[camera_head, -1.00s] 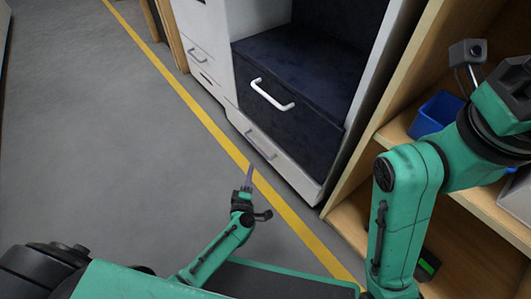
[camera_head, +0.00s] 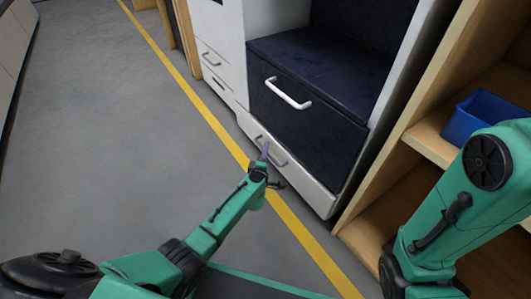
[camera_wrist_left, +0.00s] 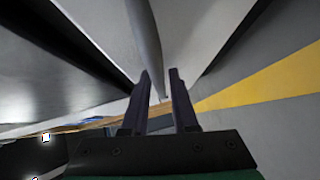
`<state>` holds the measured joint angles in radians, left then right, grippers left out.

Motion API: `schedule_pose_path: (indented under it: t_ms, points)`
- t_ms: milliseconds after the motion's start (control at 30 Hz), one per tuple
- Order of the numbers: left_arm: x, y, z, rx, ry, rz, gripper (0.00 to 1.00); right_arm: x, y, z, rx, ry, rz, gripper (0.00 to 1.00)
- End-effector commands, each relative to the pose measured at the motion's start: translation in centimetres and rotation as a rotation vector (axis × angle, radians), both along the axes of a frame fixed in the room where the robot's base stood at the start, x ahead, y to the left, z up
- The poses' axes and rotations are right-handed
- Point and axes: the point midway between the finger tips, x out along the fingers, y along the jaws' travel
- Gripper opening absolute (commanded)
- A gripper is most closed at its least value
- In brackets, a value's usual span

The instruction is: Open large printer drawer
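The printer (camera_head: 225,33) stands at the upper middle of the head view. Its dark blue front panel (camera_head: 300,125) carries a white bar handle (camera_head: 288,93). Below it is a low white drawer front (camera_head: 312,190) with a grey bar handle (camera_head: 276,153); this drawer looks closed. My left gripper (camera_head: 265,152) is at the grey handle, overlapping part of it. In the left wrist view the two fingers (camera_wrist_left: 160,85) are apart, and a grey bar (camera_wrist_left: 145,40) runs between or just beyond their tips. Contact cannot be told. My right gripper is out of view.
A wooden shelf (camera_head: 425,140) with a blue bin (camera_head: 482,112) stands to the right, close to my right arm. A yellow line (camera_head: 190,90) crosses the grey floor. Open floor (camera_head: 110,150) lies to the left.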

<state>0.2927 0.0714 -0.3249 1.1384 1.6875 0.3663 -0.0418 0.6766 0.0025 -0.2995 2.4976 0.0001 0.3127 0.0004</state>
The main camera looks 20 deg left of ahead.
Motion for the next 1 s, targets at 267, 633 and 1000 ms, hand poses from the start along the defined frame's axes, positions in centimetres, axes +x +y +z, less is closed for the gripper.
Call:
schedule_pose_path:
  t_ms: [267,633,1000]
  points:
    - [-0.05,-0.02,-0.01,0.0,0.0,0.0,0.0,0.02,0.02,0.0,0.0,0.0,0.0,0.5]
    - [-0.07,-0.03,-0.03,0.0,0.0,0.0,0.0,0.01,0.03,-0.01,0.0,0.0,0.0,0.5]
    - [-0.1,-0.06,-0.07,0.0,0.001,-0.001,0.0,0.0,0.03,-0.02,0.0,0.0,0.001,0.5]
